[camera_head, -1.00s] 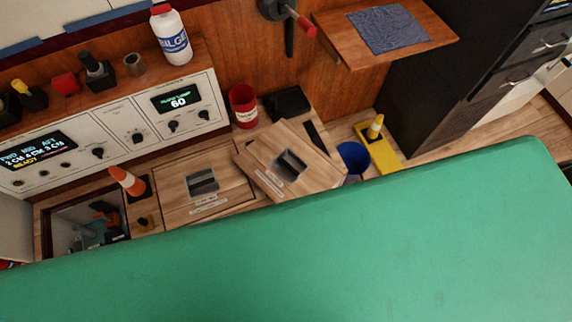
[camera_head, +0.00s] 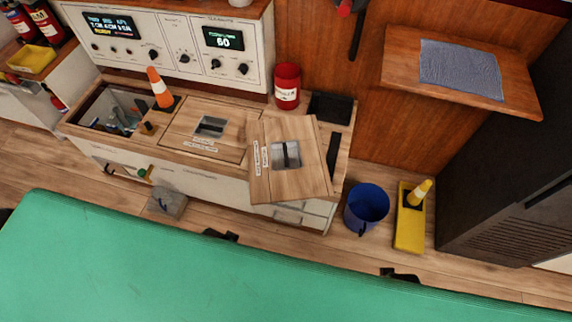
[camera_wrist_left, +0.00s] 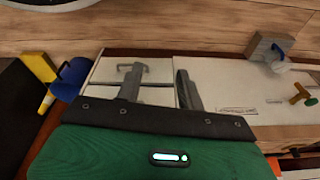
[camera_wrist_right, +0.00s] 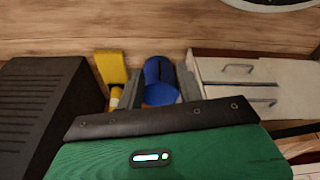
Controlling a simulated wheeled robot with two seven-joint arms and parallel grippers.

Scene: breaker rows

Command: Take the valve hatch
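Two wooden hatch panels with grey recessed handles show in the head view. One hatch panel (camera_head: 230,145) lies flush in the counter top. The other hatch panel (camera_head: 291,184) lies askew over the counter's right end and overhangs its front edge. Their labels are too small to read, so I cannot tell which is the valve hatch. My left gripper (camera_wrist_left: 159,76) is open and empty, facing the white cabinet front. My right gripper (camera_wrist_right: 150,85) is open and empty, with the blue bucket (camera_wrist_right: 158,90) beyond its fingers.
An open bay (camera_head: 120,108) with tools and an orange-white cone (camera_head: 158,88) are left of the flush hatch. A red can (camera_head: 287,86) stands behind the askew panel. The blue bucket (camera_head: 366,207) and a yellow stand (camera_head: 409,230) are on the floor. A wooden shelf (camera_head: 400,65) juts out at right.

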